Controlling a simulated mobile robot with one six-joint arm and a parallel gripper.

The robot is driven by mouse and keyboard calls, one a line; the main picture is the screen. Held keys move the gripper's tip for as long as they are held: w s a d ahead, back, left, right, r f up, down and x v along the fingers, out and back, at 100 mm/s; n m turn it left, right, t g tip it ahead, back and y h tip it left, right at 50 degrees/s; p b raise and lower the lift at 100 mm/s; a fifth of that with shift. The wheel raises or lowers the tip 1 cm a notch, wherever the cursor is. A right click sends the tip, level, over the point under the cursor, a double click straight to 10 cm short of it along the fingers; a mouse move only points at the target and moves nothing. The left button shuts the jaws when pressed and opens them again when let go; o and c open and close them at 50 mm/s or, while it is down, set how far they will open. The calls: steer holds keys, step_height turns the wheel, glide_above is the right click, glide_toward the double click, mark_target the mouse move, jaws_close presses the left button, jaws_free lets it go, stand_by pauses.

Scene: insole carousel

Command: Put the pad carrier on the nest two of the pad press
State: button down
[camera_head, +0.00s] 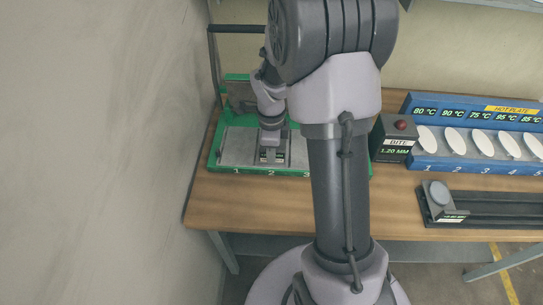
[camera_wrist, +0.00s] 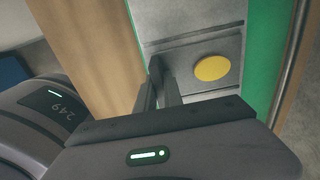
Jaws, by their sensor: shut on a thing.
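The green-framed pad press (camera_head: 214,158) stands at the left end of the bench, its front marked 1, 2 and 3. In the wrist view my gripper's fingers (camera_wrist: 163,85) are close together beside a grey surface with a yellow round pad (camera_wrist: 212,68). The fingers' grip is partly hidden.
A blue hot plate (camera_head: 440,160) with several white ovals stands at the right. A dark BITE box (camera_head: 393,140) with a red button stands between it and the press. A black rail (camera_head: 490,207) with a grey disc lies in front. A wall borders the left.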

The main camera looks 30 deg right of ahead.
steer(key=shift+f, duration=0.15)
steer(key=shift+f, duration=0.2)
steer(key=c, duration=1.5)
jaws_free()
steer(key=shift+r, duration=0.1)
